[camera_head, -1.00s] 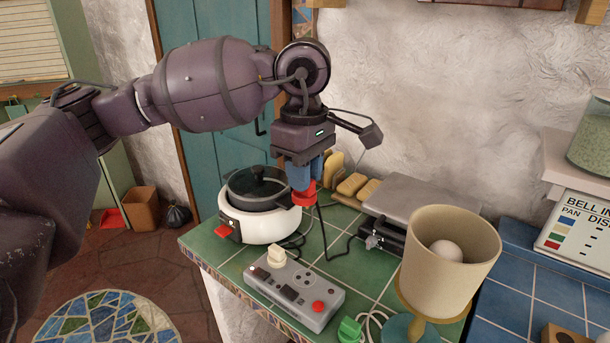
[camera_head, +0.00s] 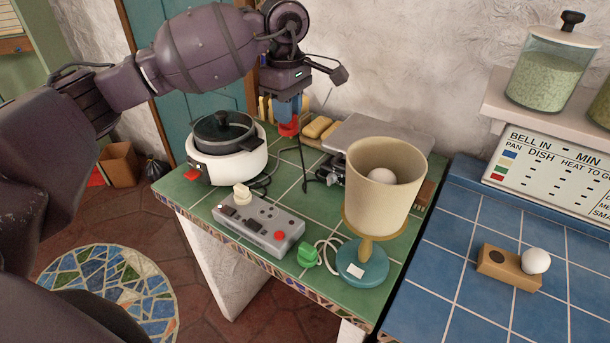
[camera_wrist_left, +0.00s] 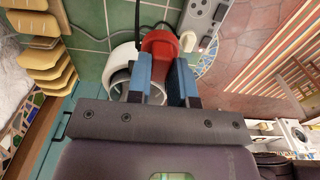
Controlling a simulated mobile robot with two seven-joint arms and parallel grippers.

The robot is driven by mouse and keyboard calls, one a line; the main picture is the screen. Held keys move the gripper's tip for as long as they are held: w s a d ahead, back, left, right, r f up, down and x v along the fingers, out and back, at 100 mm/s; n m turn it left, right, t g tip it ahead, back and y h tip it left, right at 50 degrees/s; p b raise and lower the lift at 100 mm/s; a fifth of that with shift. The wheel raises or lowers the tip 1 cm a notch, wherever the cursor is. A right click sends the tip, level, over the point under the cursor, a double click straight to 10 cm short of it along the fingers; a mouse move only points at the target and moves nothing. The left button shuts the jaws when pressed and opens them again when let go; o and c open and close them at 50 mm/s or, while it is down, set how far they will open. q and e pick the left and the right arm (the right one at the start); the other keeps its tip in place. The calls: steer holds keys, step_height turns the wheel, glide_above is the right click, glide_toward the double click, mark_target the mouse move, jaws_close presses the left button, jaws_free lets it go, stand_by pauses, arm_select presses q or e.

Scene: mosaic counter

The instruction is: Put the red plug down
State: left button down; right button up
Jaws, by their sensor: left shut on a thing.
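The red plug (camera_head: 288,129) is held in my left gripper (camera_head: 288,112), above the back of the green tiled counter (camera_head: 313,213). The gripper points down, its blue fingers shut on the plug. In the left wrist view the red plug (camera_wrist_left: 160,43) sits between the blue fingertips (camera_wrist_left: 160,68). A dark cord hangs from the plug toward the counter. The grey power strip (camera_head: 258,226) lies at the counter's front with a white plug (camera_head: 241,194) in its left end. My right gripper is not in view.
A white cooker (camera_head: 227,164) with a dark pot stands left of the gripper. Bread slices (camera_head: 318,127) and a grey-lidded appliance (camera_head: 372,132) are behind and right. A lamp (camera_head: 383,190) and green plug (camera_head: 309,256) are at front right. Bare green tiles lie between strip and appliance.

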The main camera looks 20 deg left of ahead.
arm_select(q)
step_height(320, 180, down, 16)
steer(key=shift+f, duration=0.1)
step_height(320, 180, down, 3)
steer(key=shift+f, duration=0.25)
steer(key=c, duration=1.1)
jaws_free()
steer(key=shift+o, duration=0.4)
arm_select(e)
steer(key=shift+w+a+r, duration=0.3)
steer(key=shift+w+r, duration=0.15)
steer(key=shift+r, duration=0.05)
arm_select(q)
steer(key=shift+r, duration=0.1)
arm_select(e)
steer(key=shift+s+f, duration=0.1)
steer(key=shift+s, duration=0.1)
